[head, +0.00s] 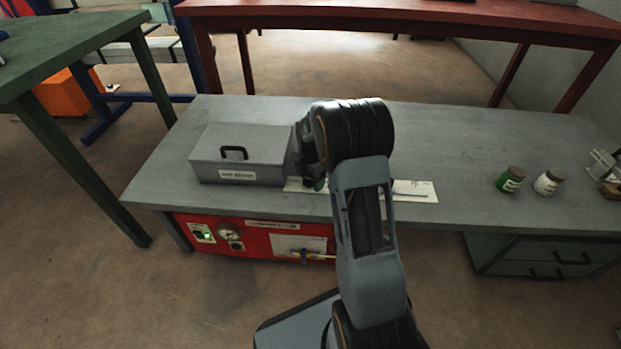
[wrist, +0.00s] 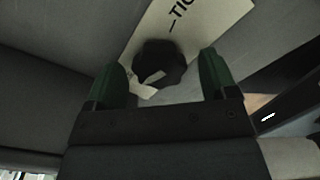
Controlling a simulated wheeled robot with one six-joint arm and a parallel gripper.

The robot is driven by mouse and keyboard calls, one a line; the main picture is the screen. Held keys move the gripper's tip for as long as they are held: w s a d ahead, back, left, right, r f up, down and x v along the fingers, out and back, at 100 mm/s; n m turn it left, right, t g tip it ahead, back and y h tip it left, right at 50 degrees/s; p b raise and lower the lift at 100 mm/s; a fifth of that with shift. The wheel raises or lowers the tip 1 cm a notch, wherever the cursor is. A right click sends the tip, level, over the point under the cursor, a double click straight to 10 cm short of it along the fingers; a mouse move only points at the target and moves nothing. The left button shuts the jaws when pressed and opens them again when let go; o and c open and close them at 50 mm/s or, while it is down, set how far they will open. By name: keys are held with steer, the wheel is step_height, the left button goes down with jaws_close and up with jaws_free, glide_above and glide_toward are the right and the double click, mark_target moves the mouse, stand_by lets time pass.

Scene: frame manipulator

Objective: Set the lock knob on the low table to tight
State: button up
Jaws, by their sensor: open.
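The lock knob (wrist: 158,62) is a dark round knob on a pale label plate (wrist: 207,22), seen in the wrist view. Part of a printed word, "TIG", shows at the plate's upper edge. A light mark on the knob lies toward its lower left, away from that word. My gripper (wrist: 161,66) is open, with a green finger on each side of the knob and gaps between. In the head view my arm hides the knob, and the plate (head: 414,191) shows on the low table (head: 460,150) at both sides of the arm.
A grey lidded box (head: 262,147) with a black handle stands left of my gripper. A green jar (head: 510,180) and a white jar (head: 549,181) stand at the right. A red panel unit (head: 262,238) sits under the table. The table's middle right is clear.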

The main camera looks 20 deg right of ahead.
steer(key=shift+c, duration=0.4)
steer(key=c, duration=0.8)
steer(key=shift+c, duration=0.2)
